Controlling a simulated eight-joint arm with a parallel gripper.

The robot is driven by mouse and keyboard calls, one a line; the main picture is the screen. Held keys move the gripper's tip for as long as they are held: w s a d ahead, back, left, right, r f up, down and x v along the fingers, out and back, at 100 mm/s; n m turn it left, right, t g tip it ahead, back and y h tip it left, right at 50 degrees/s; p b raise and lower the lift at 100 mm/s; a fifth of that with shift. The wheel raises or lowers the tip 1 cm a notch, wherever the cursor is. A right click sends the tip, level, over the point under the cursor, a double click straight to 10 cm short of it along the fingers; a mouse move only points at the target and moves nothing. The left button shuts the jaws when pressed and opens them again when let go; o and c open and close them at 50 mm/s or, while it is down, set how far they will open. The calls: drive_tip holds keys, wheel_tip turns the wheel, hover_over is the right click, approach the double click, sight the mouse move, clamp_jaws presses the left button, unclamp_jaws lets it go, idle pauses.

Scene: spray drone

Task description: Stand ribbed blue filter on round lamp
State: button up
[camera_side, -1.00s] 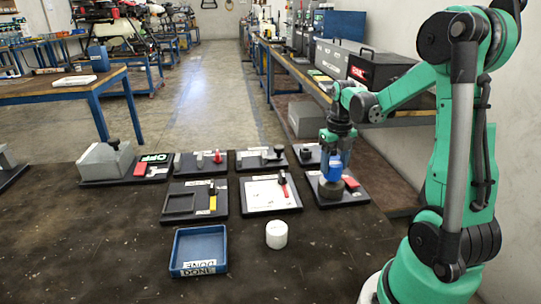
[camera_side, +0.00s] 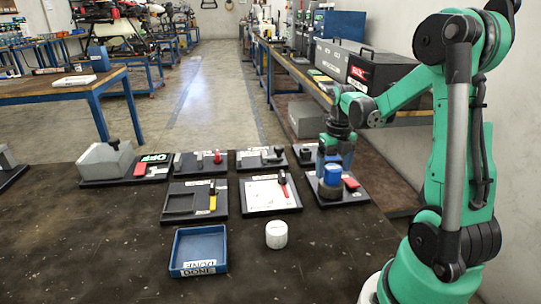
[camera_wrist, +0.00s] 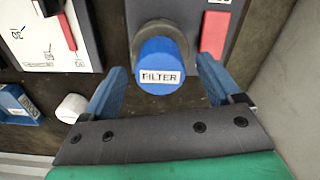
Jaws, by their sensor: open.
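The blue filter (camera_side: 333,175), a short cylinder labelled FILTER, stands upright on a dark round base, apparently the round lamp (camera_side: 330,190), on a black panel at the right. The filter also shows in the wrist view (camera_wrist: 160,68), with part of the dark round base (camera_wrist: 152,30) behind it. Its ribs are too small to tell. My gripper (camera_side: 336,152) is open, just above and behind the filter in the side view. In the wrist view the blue fingers (camera_wrist: 160,85) are spread on either side of the filter's labelled end, with gaps at both sides.
A red block (camera_side: 351,182) sits on the same panel, right of the lamp. Other panels with switches and levers (camera_side: 270,193) lie to the left. A blue tray (camera_side: 199,250) and a white cylinder (camera_side: 276,234) stand in front; the bench's front is otherwise clear.

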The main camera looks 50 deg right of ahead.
sight(334, 168)
wheel_tip(334, 168, up, 12)
drive_tip(key=f, duration=0.1)
drive_tip(key=w+a+f+m+t, duration=0.1)
drive_tip(key=a+f+m+t, duration=0.1)
drive_tip(key=a+m, duration=0.9)
drive_tip(key=w+a+f+m+t, duration=0.1)
drive_tip(key=a+m+t, duration=0.4)
drive_tip(key=a+m, duration=0.6)
drive_tip(key=m, duration=0.7)
drive_tip(key=shift+w+a+f+m, duration=0.15)
drive_tip(key=shift+w+f+m, duration=0.15)
drive_tip(key=shift+w+f, duration=0.1)
